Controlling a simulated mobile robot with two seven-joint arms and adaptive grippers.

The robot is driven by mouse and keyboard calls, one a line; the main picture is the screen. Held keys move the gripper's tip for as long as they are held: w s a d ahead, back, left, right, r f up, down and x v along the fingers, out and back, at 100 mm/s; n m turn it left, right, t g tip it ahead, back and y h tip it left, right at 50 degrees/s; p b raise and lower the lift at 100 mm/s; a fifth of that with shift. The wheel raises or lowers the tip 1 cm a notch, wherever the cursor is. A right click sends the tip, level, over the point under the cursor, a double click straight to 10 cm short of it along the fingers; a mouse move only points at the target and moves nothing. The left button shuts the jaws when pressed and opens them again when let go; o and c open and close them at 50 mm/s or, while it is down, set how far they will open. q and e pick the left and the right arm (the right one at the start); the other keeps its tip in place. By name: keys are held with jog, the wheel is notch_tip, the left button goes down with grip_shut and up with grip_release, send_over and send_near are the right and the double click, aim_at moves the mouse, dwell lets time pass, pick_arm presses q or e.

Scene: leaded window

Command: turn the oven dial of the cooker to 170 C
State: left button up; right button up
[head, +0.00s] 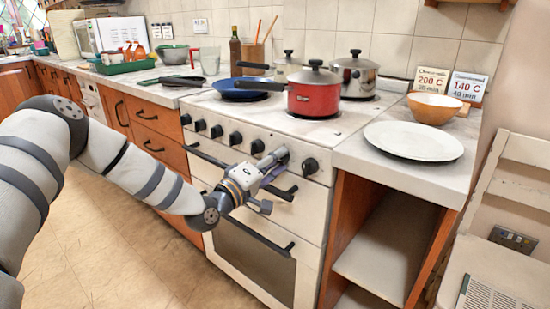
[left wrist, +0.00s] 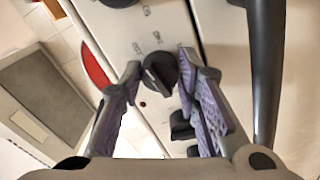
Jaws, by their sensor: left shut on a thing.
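The white cooker (head: 280,215) has a row of black dials along its front panel. My left gripper (head: 277,161) is at the right part of this row, with its fingers shut on one dial, which it hides in the head view. In the left wrist view this black oven dial (left wrist: 160,73) sits between the two fingertips, with a raised bar across its face. Small marks are printed on the panel around it, too blurred to read. Another dial (head: 310,166) is free just right of the gripper. My right gripper is not in view.
A red pan (head: 313,98), a blue pan (head: 238,91) and a steel pot (head: 355,76) stand on the hob. Oven door handles (head: 257,236) stick out below the dials. A white plate (head: 413,141) is on the right worktop. Cards behind read 200 C (head: 431,80) and 140 C (head: 467,88).

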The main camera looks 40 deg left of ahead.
pick_arm(q)
jog(key=shift+a+r+m+g+h+p, duration=0.2)
jog(key=shift+m+p, duration=0.6)
jog(key=shift+m, duration=2)
jog(key=shift+f+m+h+p, duration=0.2)
jog(key=shift+m+p, duration=0.6)
jog(key=shift+m, duration=2)
jog(key=shift+a+r+m+g+h+p, duration=0.1)
jog(key=shift+m+h+p, duration=0.45)
jog(key=shift+m, duration=2.25)
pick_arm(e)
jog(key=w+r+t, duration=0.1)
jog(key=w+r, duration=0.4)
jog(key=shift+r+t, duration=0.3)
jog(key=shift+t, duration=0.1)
pick_arm(q)
jog(key=shift+y+p, duration=0.25)
jog(key=shift+p, duration=0.05)
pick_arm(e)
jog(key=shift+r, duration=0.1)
pick_arm(q)
jog(key=o, duration=1.2)
jog(key=shift+c, duration=0.2)
